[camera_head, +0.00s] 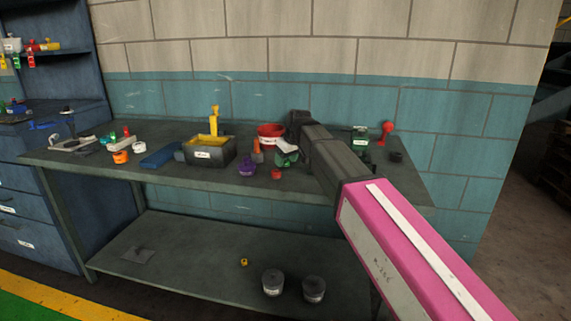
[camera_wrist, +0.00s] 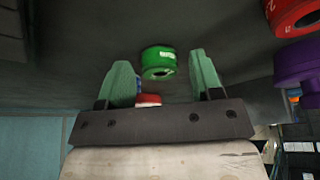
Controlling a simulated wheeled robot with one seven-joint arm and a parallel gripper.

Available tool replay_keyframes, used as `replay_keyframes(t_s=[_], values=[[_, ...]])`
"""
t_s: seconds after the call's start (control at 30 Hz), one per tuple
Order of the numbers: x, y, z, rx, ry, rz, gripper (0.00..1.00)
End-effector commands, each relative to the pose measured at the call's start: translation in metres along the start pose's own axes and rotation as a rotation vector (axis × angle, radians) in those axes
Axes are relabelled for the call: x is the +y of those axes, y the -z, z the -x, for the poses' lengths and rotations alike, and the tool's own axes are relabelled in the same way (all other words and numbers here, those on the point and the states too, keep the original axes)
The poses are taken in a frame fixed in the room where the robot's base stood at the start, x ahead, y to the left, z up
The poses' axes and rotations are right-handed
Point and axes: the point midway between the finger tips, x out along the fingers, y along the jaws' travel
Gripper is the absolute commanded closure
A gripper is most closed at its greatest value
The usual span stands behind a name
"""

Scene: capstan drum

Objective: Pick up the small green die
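The small green die (camera_wrist: 158,62) is a short round green piece with a white label and a dark centre. In the wrist view it lies on the dark bench top between the two fingertips in the picture, with space on both sides. I cannot tell how far ahead of the tips it is. My gripper (camera_wrist: 163,70) has green fingers spread apart and nothing visibly held. In the head view my gripper (camera_head: 287,157) is low over the bench, near the red bucket, and I cannot pick out the die there.
A red piece (camera_wrist: 148,100) shows beyond my gripper's palm, partly hidden. A purple piece (camera_wrist: 297,62) and a red one (camera_wrist: 296,12) are at the right. In the head view, a red bucket (camera_head: 270,132), purple piece (camera_head: 247,166) and small red piece (camera_head: 276,173) stand nearby.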

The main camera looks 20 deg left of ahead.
Motion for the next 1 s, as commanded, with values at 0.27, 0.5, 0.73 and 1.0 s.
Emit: replay_keyframes(t_s=[0.27, 0.5, 0.73, 1.0], values=[[0.0, 0.0, 0.0, 0.0, 0.0, 0.0, 0.92], [0.0, 0.001, 0.002, 0.0, 0.0, 0.0, 0.92], [0.0, 0.008, 0.018, 0.001, 0.0, 0.0, 0.92], [-0.031, 0.035, 0.051, 0.002, 0.002, 0.004, 0.92]])
